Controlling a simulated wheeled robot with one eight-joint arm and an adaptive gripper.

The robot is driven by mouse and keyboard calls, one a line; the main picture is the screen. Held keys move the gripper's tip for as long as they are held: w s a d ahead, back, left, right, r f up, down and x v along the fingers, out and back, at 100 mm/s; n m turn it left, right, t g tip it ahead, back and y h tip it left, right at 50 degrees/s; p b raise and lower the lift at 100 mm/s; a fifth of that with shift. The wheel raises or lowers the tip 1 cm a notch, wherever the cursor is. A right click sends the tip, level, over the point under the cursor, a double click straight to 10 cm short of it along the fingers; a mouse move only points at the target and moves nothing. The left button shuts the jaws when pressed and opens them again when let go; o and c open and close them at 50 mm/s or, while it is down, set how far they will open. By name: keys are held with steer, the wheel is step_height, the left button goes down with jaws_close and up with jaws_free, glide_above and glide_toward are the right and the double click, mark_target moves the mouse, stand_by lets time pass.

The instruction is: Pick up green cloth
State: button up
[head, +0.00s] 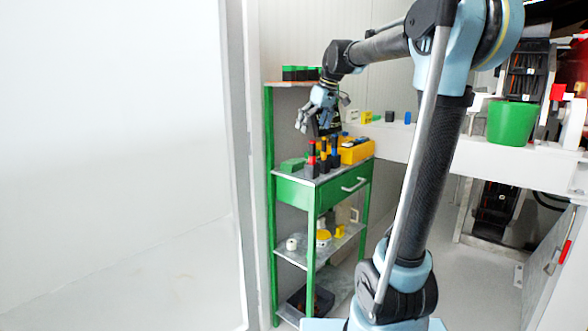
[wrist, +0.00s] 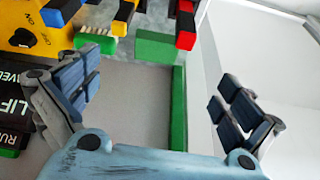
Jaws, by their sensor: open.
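A flat green piece, probably the green cloth (head: 292,165), lies on the left part of the cart's top shelf. In the wrist view a green block-like shape, probably the same cloth (wrist: 157,46), shows near the top middle, beyond the fingers. My gripper (head: 322,119) hangs above the shelf, above and a little right of the cloth. In the wrist view my gripper (wrist: 155,95) is spread wide, with nothing between its fingers. The cloth's far side is cut off or hidden there.
Black, red and blue-topped bottles (head: 323,158) and a yellow box (head: 355,151) stand right of the cloth. Black green-topped containers (head: 300,73) sit on the shelf above. A green drawer (head: 342,190) lies below. White wall stands at left. A green bucket (head: 511,123) is far right.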

steer(key=w+a, duration=0.1)
steer(key=w, duration=0.1)
glide_above(295, 162)
steer(key=d, duration=0.2)
steer(key=shift+n, duration=0.3)
step_height(295, 162, down, 10)
steer(key=shift+s, duration=0.15)
steer(key=shift+s+x, duration=0.2)
steer(key=shift+x, duration=2.55)
steer(key=shift+a, duration=0.15)
steer(key=shift+c, duration=0.2)
steer(key=c, duration=1)
